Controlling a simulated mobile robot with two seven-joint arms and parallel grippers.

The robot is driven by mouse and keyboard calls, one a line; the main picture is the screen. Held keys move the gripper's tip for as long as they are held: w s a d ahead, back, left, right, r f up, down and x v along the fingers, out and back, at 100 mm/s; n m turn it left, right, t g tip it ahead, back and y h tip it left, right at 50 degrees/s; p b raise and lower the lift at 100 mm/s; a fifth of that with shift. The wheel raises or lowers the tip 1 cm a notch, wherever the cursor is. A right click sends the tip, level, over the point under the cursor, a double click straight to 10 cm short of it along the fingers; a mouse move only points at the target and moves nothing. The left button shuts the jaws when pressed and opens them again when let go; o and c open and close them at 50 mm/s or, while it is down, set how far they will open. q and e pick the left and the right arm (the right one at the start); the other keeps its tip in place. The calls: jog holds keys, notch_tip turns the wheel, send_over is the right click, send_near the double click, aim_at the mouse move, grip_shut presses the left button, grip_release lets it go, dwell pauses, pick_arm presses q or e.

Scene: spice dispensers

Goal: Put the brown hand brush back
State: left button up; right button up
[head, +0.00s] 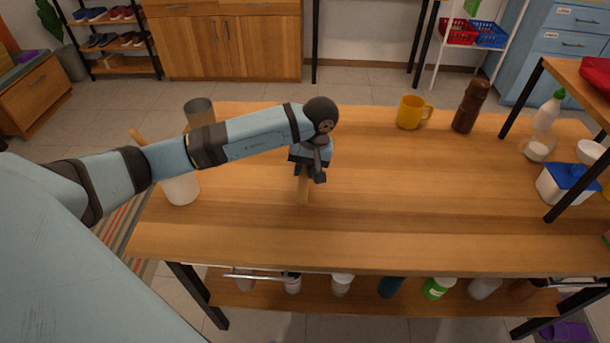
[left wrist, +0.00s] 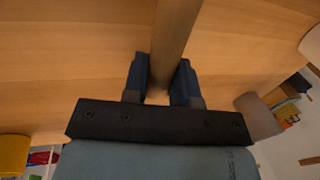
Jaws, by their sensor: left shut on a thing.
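My left gripper (head: 309,172) is over the middle-left of the wooden table. It is shut on the brown hand brush (head: 303,190), of which a narrow wooden strip shows below the fingers. In the left wrist view the brush (left wrist: 174,35) runs as a long brown bar between the two dark blue fingers of the left gripper (left wrist: 163,62). The brush's full shape is hidden, and I cannot tell whether it touches the table. My right gripper is not in view.
A white container (head: 181,190) and a grey cylinder (head: 199,110) stand at the table's left, partly behind my arm. A yellow mug (head: 409,112) and a brown mill (head: 469,107) stand at the back. A raised shelf and a blue-lidded tub (head: 566,184) are at right. The middle is clear.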

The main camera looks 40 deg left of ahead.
aim_at(305, 176)
pick_arm(q)
jog(key=shift+f, duration=1.35)
jog(key=shift+f, duration=0.15)
jog(key=o, duration=0.9)
jog(key=shift+r, duration=0.3)
jog(key=r, duration=0.3)
jog(key=w+d+r, duration=0.1)
jog(key=r, duration=0.3)
jog(key=d+r, duration=0.1)
jog(key=r, duration=0.3)
jog(key=shift+w+r, duration=0.15)
jog(key=shift+r, duration=0.1)
